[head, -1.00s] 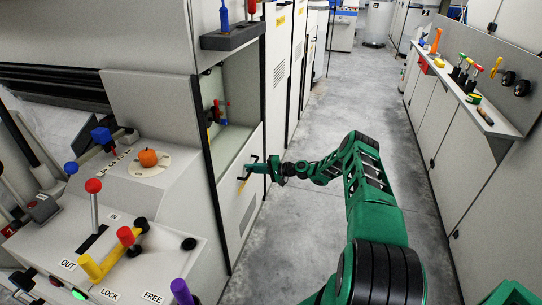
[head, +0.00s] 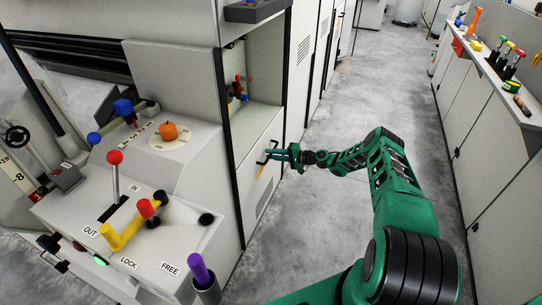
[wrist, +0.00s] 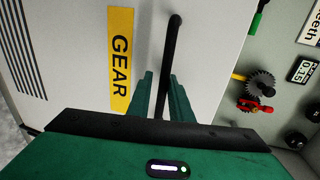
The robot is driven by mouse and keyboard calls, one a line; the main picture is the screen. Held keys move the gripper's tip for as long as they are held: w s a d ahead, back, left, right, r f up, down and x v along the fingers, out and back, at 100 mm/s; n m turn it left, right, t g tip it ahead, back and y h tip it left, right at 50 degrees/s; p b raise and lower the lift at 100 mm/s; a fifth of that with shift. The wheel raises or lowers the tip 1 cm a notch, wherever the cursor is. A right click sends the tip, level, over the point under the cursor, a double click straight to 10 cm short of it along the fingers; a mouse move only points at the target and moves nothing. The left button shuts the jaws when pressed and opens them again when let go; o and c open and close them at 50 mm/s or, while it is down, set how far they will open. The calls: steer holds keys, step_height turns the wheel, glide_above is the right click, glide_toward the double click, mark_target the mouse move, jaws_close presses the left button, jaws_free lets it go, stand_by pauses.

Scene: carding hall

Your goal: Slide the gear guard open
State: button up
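The gear guard (head: 252,192) is a pale grey panel on the machine's side, below an open recess. In the wrist view the guard (wrist: 70,65) carries a yellow GEAR label (wrist: 121,50) and a black bar handle (wrist: 172,45). My gripper (head: 279,153) is at the handle (head: 268,156). In the wrist view its two green fingers stand apart, one on each side of the bar, with narrow gaps showing. The lower end of the bar is hidden behind my gripper's body.
The recess (head: 262,75) holds small gears, which also show in the wrist view as a dark gear (wrist: 262,83). A control console (head: 70,215) with several coloured levers stands at left. A tool shelf (head: 525,115) lines the right. The grey floor aisle (head: 340,100) between is clear.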

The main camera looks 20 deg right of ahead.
steer(key=shift+w+r, duration=0.1)
steer(key=shift+r, duration=0.05)
steer(key=v, duration=1)
steer(key=shift+s+d, duration=0.2)
stand_by(0.3)
